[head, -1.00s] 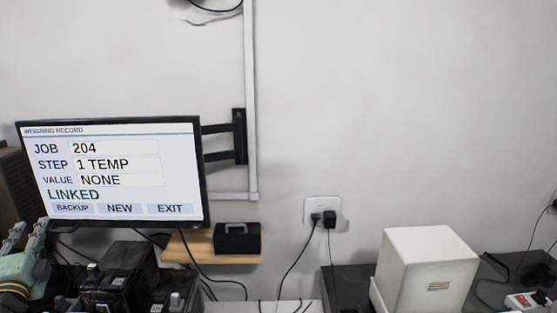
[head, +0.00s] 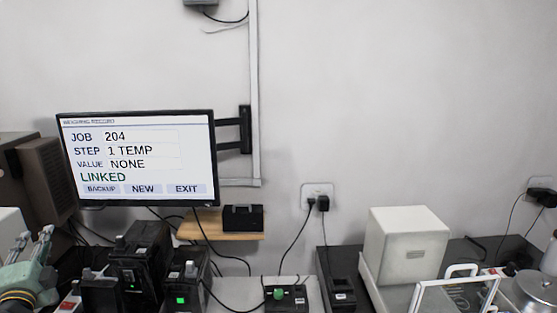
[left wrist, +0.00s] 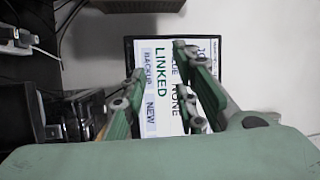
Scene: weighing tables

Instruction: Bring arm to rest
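My left gripper (head: 32,243) is at the lower left of the head view, in front of and below the wall monitor (head: 140,160). Its two fingers are apart with nothing between them. In the left wrist view the open fingers (left wrist: 158,75) point toward the monitor (left wrist: 160,45), which appears sideways behind them. The screen reads JOB 204, STEP 1 TEMP, VALUE NONE, LINKED. My right gripper is in neither view.
Black devices (head: 140,257) stand beside my left gripper. A small shelf (head: 222,229) holds a black box (head: 243,217). A green-knobbed unit (head: 278,294) is at the bottom centre. A white box (head: 405,243), a framed panel (head: 455,297) and a metal pot (head: 535,288) are at right.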

